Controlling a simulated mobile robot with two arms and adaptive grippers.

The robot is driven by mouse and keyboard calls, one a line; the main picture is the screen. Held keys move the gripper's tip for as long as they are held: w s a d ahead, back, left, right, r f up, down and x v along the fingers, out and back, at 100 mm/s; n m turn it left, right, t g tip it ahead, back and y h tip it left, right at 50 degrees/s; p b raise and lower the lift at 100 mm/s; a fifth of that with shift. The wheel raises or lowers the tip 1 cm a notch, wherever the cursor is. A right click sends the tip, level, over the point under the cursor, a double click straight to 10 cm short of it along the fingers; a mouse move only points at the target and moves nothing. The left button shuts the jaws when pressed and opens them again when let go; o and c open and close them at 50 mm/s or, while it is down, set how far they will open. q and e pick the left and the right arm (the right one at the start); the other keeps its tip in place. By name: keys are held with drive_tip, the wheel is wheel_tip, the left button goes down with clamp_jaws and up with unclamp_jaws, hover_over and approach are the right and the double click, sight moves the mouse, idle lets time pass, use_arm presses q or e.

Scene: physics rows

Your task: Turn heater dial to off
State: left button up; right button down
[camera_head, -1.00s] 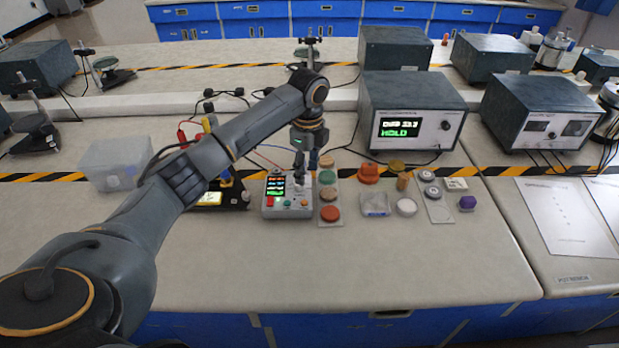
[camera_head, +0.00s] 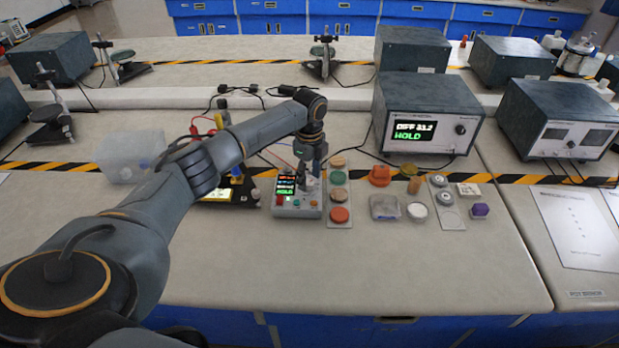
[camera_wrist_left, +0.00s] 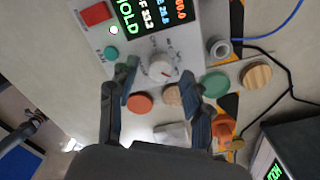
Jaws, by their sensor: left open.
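The heater control box (camera_head: 297,208) is a small grey unit with a lit screen and coloured buttons, on the bench in the head view. Its white round dial (camera_wrist_left: 162,67) has a small red pointer mark and printed labels around it in the left wrist view. My left gripper (camera_head: 309,175) points down over the box, hiding most of the dial in the head view. In the left wrist view my left gripper (camera_wrist_left: 159,95) is open, with one finger to each side of the dial's line and nothing between them. Contact with the dial cannot be told. My right gripper is out of view.
A strip of coloured discs (camera_head: 338,190) stands just right of the box. A large instrument (camera_head: 430,115) reading HOLD stands behind. The front of the bench is clear.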

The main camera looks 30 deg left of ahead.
use_arm(q)
drive_tip(key=shift+f, duration=0.75)
clamp_jaws()
